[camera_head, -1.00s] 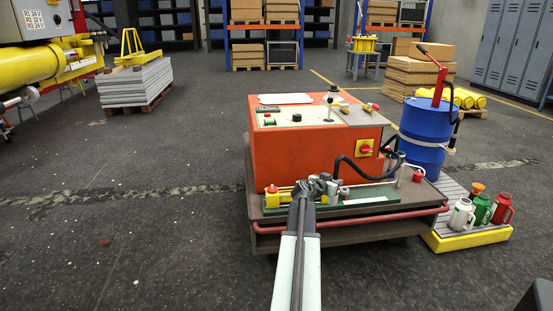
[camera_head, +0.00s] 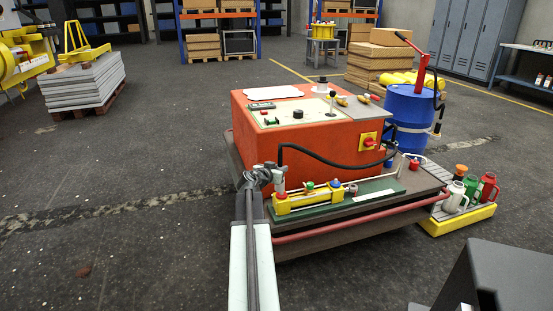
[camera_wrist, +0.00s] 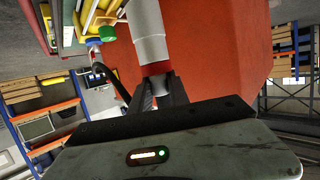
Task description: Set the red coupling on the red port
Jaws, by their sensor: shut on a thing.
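My gripper (camera_head: 272,178) is shut on the red coupling, a pale grey cylinder (camera_head: 280,180) with a red band, above the left end of a yellow block (camera_head: 305,200). In the wrist view the coupling (camera_wrist: 149,35) runs up from my jaws (camera_wrist: 158,90), its red band (camera_wrist: 156,69) just above them. A black hose (camera_head: 325,158) arcs from the coupling to the right. Red (camera_head: 281,195) shows at the block's left end under the coupling, where the red port appears to be. Whether they touch I cannot tell. Green (camera_head: 309,186) and blue (camera_head: 335,184) caps stand further right.
The block sits on a green plate on a cart with a red rail (camera_head: 360,222), before an orange cabinet (camera_head: 300,145). A blue drum (camera_head: 410,110) and a yellow-edged tray (camera_head: 460,222) with several jugs stand right.

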